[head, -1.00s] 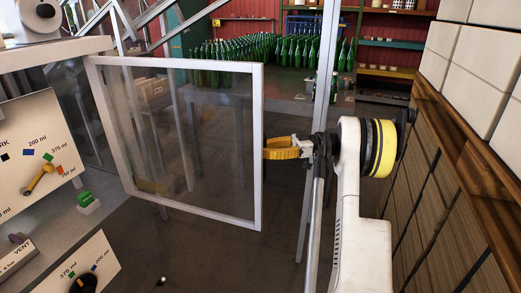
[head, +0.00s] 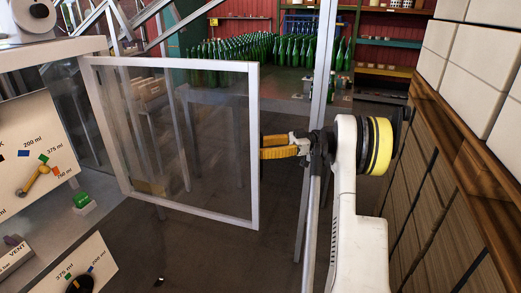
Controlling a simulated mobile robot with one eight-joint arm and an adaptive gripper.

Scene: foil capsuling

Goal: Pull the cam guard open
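The cam guard (head: 205,150) is a clear panel in a pale metal frame. It stands swung out from the machine on the left, with its free upright edge (head: 254,150) towards the right. My gripper (head: 264,147) has yellow fingers and is right beside this free edge, at about mid-height. The two fingers look parted with a narrow gap and nothing visible between them. The fingertips line up with the frame edge; I cannot tell whether they touch it. No handle on the guard is visible.
The machine's dial panel (head: 38,165) and a green button (head: 82,200) are at the left. A metal post (head: 325,75) rises close to my wrist. Stacked boxes (head: 440,190) line the right. Green bottles (head: 245,48) stand on a table behind. Open floor lies below the guard.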

